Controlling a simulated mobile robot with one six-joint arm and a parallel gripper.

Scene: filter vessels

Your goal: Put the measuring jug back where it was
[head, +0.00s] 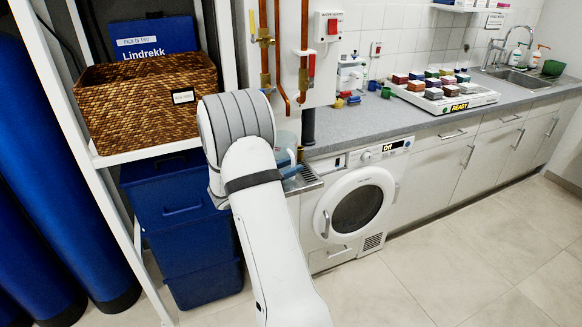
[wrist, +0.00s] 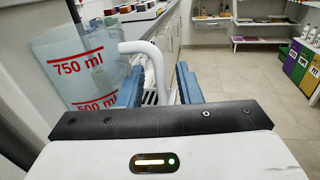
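The measuring jug is clear, with red 750 ml and 500 ml marks and a white handle. It fills the left of the wrist view (wrist: 78,72) and appears upright. In the head view its bluish side (head: 285,140) shows partly behind my arm. My gripper (wrist: 160,80) has two blue fingers standing apart, one on each side of the jug's handle (wrist: 157,62). A gap shows between the handle and the right finger. In the head view my gripper (head: 291,170) is mostly hidden by my wrist. The jug's base is hidden.
A metal grille (head: 305,180) lies beside the gripper at the worktop's left end. A washing machine (head: 355,208) stands under the grey worktop (head: 350,127). A shelf rack with a wicker basket (head: 140,98) and blue bins (head: 190,240) is at left. The floor at right is clear.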

